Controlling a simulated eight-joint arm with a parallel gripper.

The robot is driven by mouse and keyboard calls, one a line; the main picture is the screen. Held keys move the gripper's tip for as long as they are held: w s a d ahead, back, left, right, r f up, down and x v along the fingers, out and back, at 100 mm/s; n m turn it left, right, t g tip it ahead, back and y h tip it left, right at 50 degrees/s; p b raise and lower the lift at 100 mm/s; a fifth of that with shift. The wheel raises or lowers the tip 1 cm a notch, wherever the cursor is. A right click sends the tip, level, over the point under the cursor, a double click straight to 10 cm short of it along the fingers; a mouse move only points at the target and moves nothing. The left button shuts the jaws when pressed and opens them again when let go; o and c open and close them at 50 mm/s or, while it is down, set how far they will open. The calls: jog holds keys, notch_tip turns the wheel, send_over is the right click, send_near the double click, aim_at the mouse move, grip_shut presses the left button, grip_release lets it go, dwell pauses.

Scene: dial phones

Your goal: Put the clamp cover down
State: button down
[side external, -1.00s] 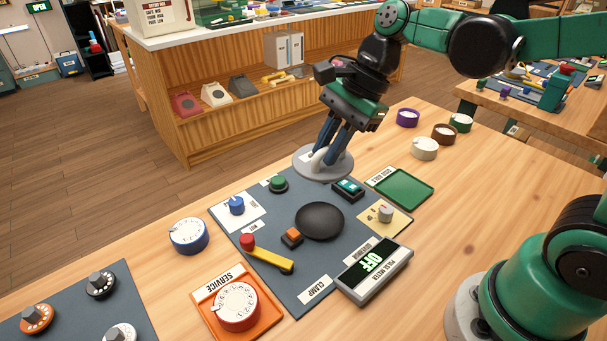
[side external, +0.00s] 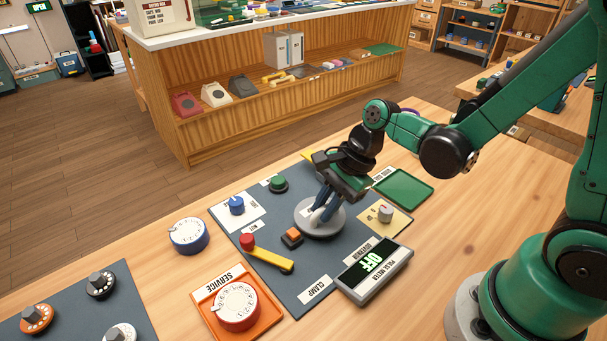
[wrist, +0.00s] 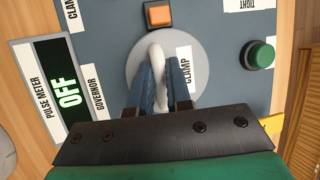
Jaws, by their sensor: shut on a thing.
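The clamp cover (side external: 304,224) is a round grey disc with a white arched handle and a CLAMP label. It is over the middle of the dark blue-grey panel (side external: 262,222), where it hides the black round dome. My gripper (side external: 322,209) is shut on the white handle from above. In the wrist view the cover (wrist: 202,84) looks flat, and my gripper (wrist: 161,82) has its two blue fingers on either side of the handle. I cannot tell whether the cover touches the dome or is slightly above it.
Close to the cover are an orange square button (side external: 291,237), a green button (side external: 278,183), a yellow lever with a red knob (side external: 268,255) and the pulse meter (side external: 374,271) reading OFF. A green tray (side external: 403,188) lies to the right.

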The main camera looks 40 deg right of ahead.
jog(key=shift+f, duration=0.25)
jog(key=c, duration=0.8)
grip_release()
jog(key=shift+r, duration=0.1)
jog(key=s+d+r+n+t+h, duration=0.1)
jog(key=r+n, duration=0.2)
jog(key=n, duration=0.2)
jog(key=s+d+r+n+t+h, duration=0.1)
jog(key=d+r+n+t+h, duration=0.1)
jog(key=r+n, duration=0.2)
jog(key=s+d+r+n+t+h, duration=0.1)
jog(key=d+r+n+t, duration=0.1)
jog(key=n, duration=0.6)
jog(key=shift+d+r+h, duration=0.1)
jog(key=shift+r+h, duration=0.2)
jog(key=shift+r, duration=0.35)
